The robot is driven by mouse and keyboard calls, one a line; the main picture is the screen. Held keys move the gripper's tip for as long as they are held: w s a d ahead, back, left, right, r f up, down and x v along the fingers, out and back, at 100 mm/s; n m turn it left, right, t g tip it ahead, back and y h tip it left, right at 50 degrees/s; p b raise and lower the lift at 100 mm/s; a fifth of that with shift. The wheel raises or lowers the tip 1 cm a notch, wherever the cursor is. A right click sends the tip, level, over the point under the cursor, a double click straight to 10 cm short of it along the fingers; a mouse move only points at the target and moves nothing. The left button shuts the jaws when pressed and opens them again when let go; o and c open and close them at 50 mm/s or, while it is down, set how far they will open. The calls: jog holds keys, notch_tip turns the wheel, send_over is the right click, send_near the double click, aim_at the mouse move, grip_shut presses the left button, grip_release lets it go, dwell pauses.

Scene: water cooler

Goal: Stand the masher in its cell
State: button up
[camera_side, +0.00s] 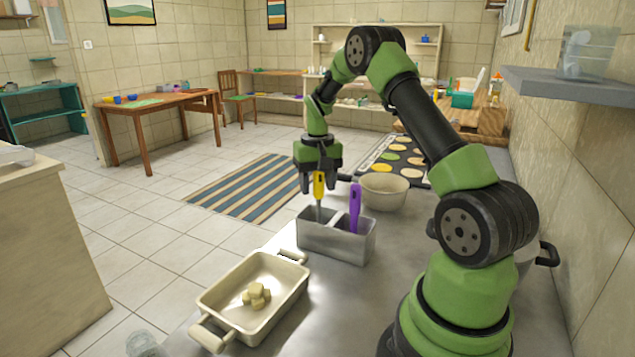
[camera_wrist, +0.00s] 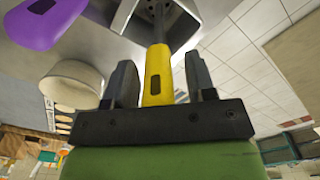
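A grey metal caddy (camera_side: 335,243) with separate cells stands on the counter. A yellow-handled utensil (camera_side: 319,187), taken as the masher, stands upright with its shaft going down into the left cell; its head is hidden. In the wrist view its yellow handle (camera_wrist: 158,75) lies between my fingers, with a gap visible on each side. My gripper (camera_side: 319,184) is open around the handle, above the caddy; it also shows in the wrist view (camera_wrist: 160,80). A purple-handled utensil (camera_side: 354,208) stands in the right cell, its lower end hidden.
A beige bowl (camera_side: 384,191) stands just behind the caddy. A dark board with coloured discs (camera_side: 397,158) lies farther back. A shelf (camera_side: 570,86) juts out at right.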

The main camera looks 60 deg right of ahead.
notch_tip(320, 180, up, 12)
jog(key=s+a+r+n+t, duration=0.1)
jog(key=a+r+n+t, duration=0.1)
jog(key=a+r, duration=0.6)
jog(key=s+a+f+n+t+y, duration=0.2)
jog(key=s+a+t, duration=0.3)
jog(key=s+a, duration=1)
jog(key=a+n, duration=0.1)
jog(key=a, duration=0.2)
jog(key=shift+a, duration=0.15)
